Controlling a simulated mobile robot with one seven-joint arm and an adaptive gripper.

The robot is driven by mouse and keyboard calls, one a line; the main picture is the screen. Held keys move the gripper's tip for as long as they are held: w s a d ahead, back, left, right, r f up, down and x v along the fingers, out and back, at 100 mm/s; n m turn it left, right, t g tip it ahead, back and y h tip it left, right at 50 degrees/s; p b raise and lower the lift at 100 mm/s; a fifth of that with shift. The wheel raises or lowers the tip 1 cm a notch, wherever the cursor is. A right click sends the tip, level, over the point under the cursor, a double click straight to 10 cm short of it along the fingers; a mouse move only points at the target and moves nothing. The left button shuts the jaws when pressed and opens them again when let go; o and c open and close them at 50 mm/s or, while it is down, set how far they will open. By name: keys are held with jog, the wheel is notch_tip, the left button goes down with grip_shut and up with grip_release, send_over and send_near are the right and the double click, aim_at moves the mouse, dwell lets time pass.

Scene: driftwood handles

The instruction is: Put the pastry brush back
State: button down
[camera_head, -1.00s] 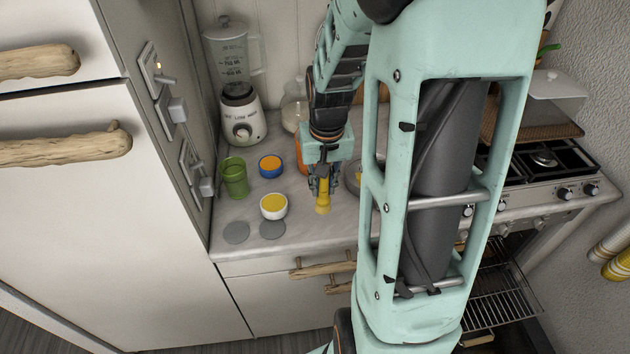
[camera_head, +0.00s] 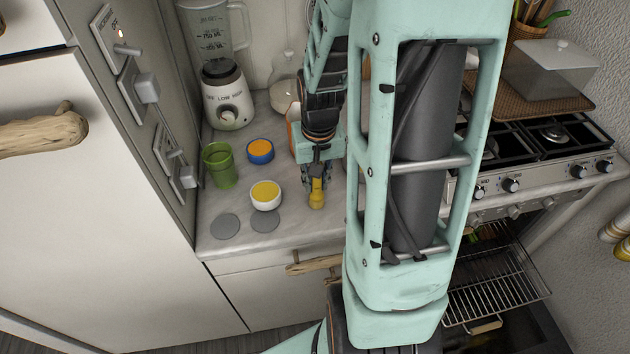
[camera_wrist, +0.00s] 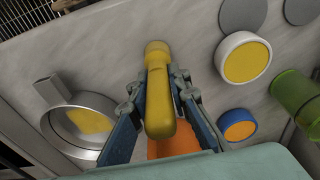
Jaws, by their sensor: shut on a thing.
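The yellow pastry brush (camera_head: 317,192) is in my gripper (camera_head: 317,174), above the counter's front part. In the wrist view my gripper (camera_wrist: 160,88) has its two blue fingers on either side of the brush (camera_wrist: 159,105), shut on it. The brush's wider yellow end points to the top of that picture. I cannot tell whether it touches the counter. A green cup (camera_head: 220,167) stands to the left. A white bowl with yellow contents (camera_head: 265,195) and a blue bowl with orange contents (camera_head: 260,150) stand between the cup and my gripper.
Two grey discs (camera_head: 225,226) lie near the counter's front edge. A blender (camera_head: 226,95) and glass jar (camera_head: 284,92) stand behind. An orange thing (camera_wrist: 170,146) is close to my gripper. A round metal vessel (camera_wrist: 60,118) sits beside it. The stove (camera_head: 540,150) is right.

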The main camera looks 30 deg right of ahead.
jog(key=shift+f, duration=0.15)
jog(key=c, duration=1.8)
grip_release()
jog(key=r, duration=0.4)
jog(key=s+r, duration=0.1)
jog(key=r, duration=0.7)
jog(key=shift+s+a+r, duration=0.2)
